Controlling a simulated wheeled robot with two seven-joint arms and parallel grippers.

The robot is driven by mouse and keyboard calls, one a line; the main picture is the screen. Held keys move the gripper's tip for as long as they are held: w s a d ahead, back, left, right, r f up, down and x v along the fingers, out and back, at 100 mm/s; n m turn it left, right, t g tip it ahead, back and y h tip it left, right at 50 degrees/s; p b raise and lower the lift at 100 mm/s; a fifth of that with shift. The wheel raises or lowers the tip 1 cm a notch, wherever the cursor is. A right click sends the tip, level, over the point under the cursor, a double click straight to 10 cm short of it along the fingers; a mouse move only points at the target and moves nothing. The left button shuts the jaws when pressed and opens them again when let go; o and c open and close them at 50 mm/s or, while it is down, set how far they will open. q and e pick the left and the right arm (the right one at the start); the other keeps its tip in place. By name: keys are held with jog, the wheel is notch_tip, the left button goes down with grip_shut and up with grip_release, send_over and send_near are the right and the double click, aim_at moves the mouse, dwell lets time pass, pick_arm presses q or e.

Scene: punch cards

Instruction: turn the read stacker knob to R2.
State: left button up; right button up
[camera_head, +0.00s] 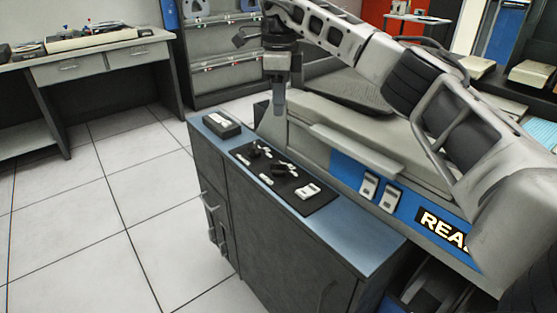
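A black control panel (285,181) lies on the blue-grey top of a dark cabinet. It carries small dark knobs (262,149) with pale labels and a white switch-like piece (307,191) at its near end. I cannot read the labels or tell which way a knob points. My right arm reaches in from the right across the machine. My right gripper (278,112) points down, above and beyond the panel's far end, and appears apart from it. Only one narrow finger outline shows, with nothing visible in it. My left gripper is out of view.
A dark box (222,125) sits at the cabinet top's far left end. The machine's blue side, with two white switches (369,186) and a "REA" sign (441,226), rises right behind the panel. A desk (108,57) stands at left. The tiled floor between is clear.

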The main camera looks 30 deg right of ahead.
aim_at(278, 163)
notch_tip(278, 163, down, 15)
jog(key=shift+a+f+b, duration=0.1)
jog(key=shift+f+b, duration=0.05)
jog(key=shift+b, duration=0.75)
grip_shut()
